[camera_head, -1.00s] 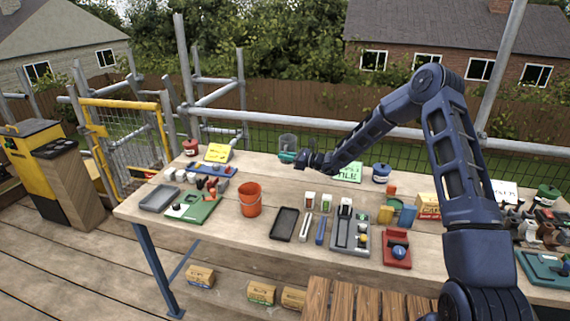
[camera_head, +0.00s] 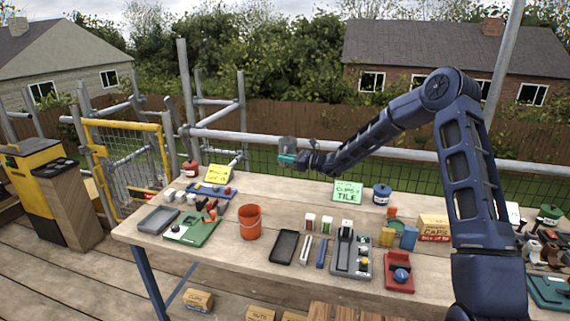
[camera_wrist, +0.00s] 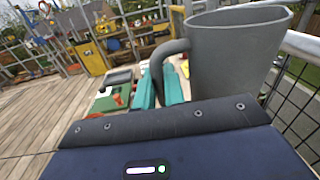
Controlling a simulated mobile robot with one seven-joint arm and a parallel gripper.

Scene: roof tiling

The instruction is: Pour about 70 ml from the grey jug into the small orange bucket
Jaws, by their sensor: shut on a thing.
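The small orange bucket (camera_head: 250,223) stands upright on the wooden table, left of the middle, with its handle at the rim. The grey jug (camera_head: 287,145) is off the table, above its far edge, and looks about upright. In the wrist view the jug (camera_wrist: 238,52) fills the upper right, with its handle on the left side. My gripper (camera_head: 289,158) has teal fingers shut on that handle; the fingers also show in the wrist view (camera_wrist: 161,88). The jug is behind and to the right of the bucket, well apart from it. The liquid inside the jug cannot be seen.
A green board (camera_head: 193,229) and grey tray (camera_head: 158,220) lie left of the bucket. A black tray (camera_head: 284,246) lies to its right. A yellow sign (camera_head: 218,174) and green sign (camera_head: 348,192) stand at the back. Bare tabletop lies behind the bucket. A scaffold rail (camera_head: 340,140) runs behind the table.

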